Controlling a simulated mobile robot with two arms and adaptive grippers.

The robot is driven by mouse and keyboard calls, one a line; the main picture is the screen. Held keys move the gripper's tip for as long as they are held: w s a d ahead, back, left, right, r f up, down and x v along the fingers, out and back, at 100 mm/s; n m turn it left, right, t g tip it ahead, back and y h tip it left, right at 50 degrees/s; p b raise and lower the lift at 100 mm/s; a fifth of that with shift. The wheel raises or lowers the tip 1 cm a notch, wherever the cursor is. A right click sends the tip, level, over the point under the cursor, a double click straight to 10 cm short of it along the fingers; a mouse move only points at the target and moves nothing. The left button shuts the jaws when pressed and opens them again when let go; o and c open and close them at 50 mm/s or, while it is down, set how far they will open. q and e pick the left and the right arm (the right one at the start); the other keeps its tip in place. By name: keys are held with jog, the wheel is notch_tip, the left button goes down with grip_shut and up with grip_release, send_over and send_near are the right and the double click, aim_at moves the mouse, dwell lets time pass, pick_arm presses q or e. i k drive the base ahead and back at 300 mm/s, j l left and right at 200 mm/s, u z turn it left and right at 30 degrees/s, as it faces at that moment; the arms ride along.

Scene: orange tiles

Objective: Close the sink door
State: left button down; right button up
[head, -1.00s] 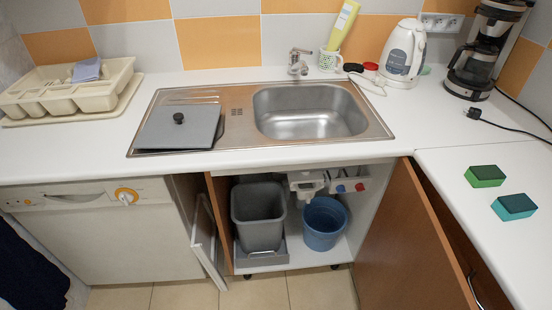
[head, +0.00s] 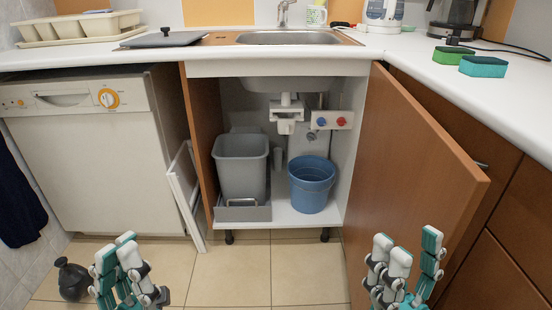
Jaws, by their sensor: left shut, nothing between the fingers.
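The brown wooden sink door (head: 415,175) is open in the head view. It is hinged at the right side of the sink cabinet and swings out toward me, its free edge near the right. The cabinet (head: 272,68) under the sink stands open, showing its inside. My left gripper (head: 122,262) is low at the left in front of the dishwasher, shut and empty. My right gripper (head: 410,262) is low in front of the door's lower part, with its fingers apart and nothing visible between them. It hides part of the door's bottom. I cannot tell whether it touches the door.
Inside are a grey bin (head: 241,165) and a blue bucket (head: 312,185). A white panel (head: 186,195) leans left of the cabinet, beside the dishwasher (head: 100,165). Tiled floor (head: 270,270) is clear between my grippers.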

aim_at(409, 175)
jog(key=i+j+z, duration=0.1)
jog(key=z, duration=0.3)
jog(key=j+z, duration=0.3)
jog(key=z, duration=0.15)
jog(key=j+z, duration=0.2)
jog(key=z, duration=0.2)
